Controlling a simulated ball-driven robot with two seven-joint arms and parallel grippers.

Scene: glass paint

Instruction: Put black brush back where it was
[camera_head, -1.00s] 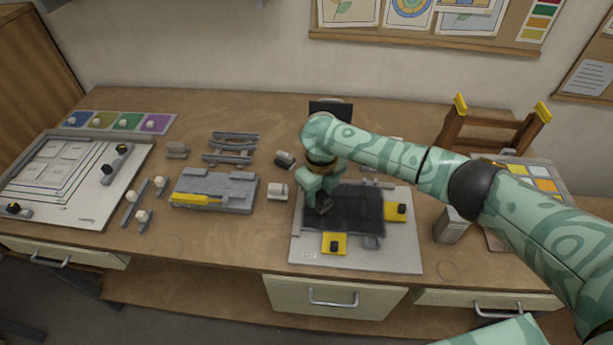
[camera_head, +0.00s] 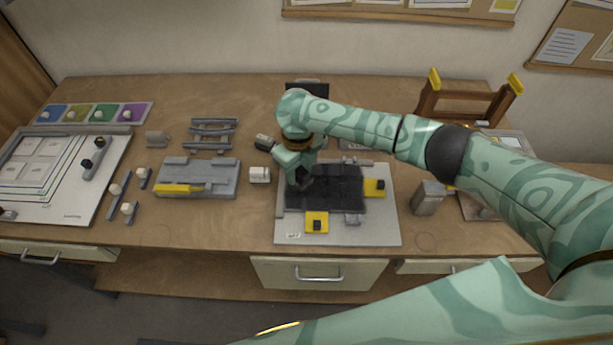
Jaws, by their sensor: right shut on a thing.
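My right gripper (camera_head: 299,182) points down over the left part of a black panel (camera_head: 338,190). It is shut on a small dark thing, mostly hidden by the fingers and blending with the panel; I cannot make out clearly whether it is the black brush. The panel lies on a pale board (camera_head: 373,229) at the middle of the table. Whether the held thing touches the panel cannot be told. My left gripper is not in view.
Yellow blocks with black knobs (camera_head: 317,222) (camera_head: 374,188) sit beside the panel. A grey fixture (camera_head: 210,185) with a yellow bar (camera_head: 178,189) and grey racks (camera_head: 211,134) stand to the left. A grey block (camera_head: 428,198) stands right.

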